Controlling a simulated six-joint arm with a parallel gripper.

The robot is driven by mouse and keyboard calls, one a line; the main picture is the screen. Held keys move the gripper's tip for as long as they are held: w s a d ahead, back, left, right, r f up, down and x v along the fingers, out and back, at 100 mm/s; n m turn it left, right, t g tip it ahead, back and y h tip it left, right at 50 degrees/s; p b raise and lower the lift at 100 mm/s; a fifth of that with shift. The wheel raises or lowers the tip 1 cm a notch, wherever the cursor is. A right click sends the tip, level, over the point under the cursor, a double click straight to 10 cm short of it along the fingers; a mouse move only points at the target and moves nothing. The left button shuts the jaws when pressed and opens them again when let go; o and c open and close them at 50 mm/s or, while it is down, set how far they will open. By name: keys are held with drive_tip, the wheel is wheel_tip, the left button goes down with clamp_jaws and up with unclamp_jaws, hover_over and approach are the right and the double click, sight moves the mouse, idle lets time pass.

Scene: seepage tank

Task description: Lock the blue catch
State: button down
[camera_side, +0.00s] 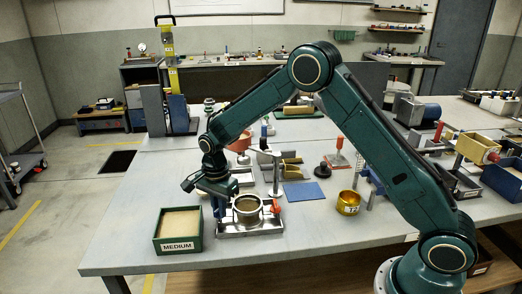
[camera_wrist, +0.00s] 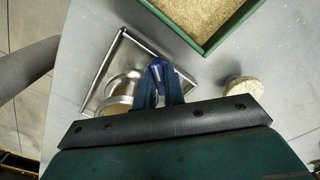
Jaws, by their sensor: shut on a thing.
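A round metal vessel (camera_side: 247,208) stands in a shallow metal tray (camera_side: 262,228) near the table's front edge. An orange catch (camera_side: 276,207) shows upright at the vessel's right side. The blue catch (camera_side: 219,208) is at its left side, mostly hidden under my gripper (camera_side: 214,198). In the wrist view my gripper (camera_wrist: 160,78) is shut on the blue catch (camera_wrist: 157,72), whose top shows between the fingers. The vessel (camera_wrist: 122,88) and the tray (camera_wrist: 123,43) lie just left of the fingers there. I cannot tell the catch's exact angle.
A green box of sand-coloured grains marked MEDIUM (camera_side: 179,244) stands left of the tray. In the wrist view, a round piece with a grainy top (camera_wrist: 238,90) is right of the fingers. A blue plate (camera_side: 306,193) and a yellow cup (camera_side: 348,203) are to the right.

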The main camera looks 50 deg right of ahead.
drive_tip(key=m, duration=1)
idle(0.3)
drive_tip(key=c, duration=1.8)
unclamp_jaws()
drive_tip(key=shift+d, duration=0.1)
drive_tip(key=shift+c, duration=0.2)
drive_tip(key=shift+r, duration=0.2)
drive_tip(key=shift+r, duration=3.85)
